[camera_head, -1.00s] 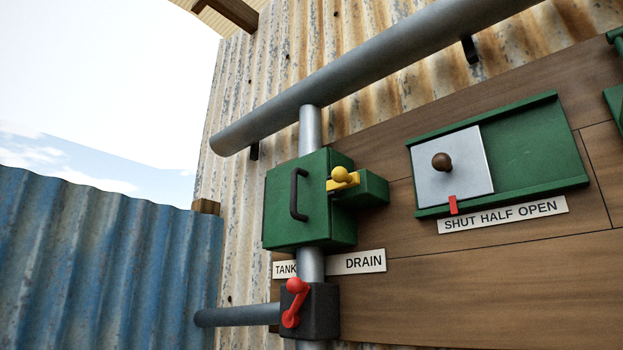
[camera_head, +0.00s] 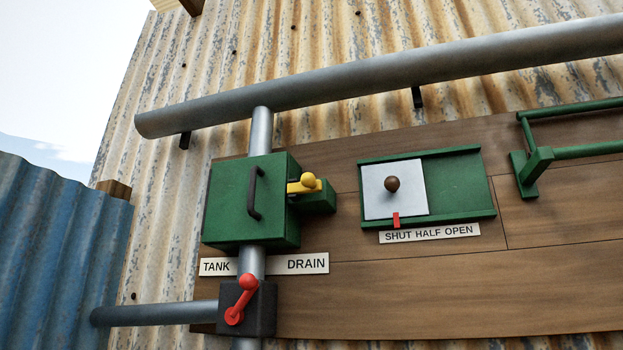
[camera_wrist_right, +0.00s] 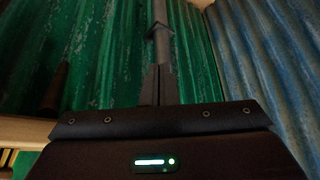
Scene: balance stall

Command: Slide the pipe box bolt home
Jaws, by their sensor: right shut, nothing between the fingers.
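The green pipe box (camera_head: 235,205) is on the vertical pipe at the left of the board in the head view, its door with a dark handle (camera_head: 254,193) lying flush. The yellow bolt (camera_head: 307,184) with its round knob sits at the box's right side, over a small green block (camera_head: 318,198). I cannot tell how far the bolt reaches into the box. My right gripper (camera_wrist_right: 160,85) shows in the right wrist view, its fingers together and empty, away from the box. My left gripper is in neither view.
A red lever (camera_head: 241,300) sits on a dark valve below the box, by the TANK and DRAIN labels. A grey sliding plate (camera_head: 394,190) in a green frame is to the right. A green bracket (camera_head: 560,152) stands out farther right. A large pipe (camera_head: 380,72) crosses above.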

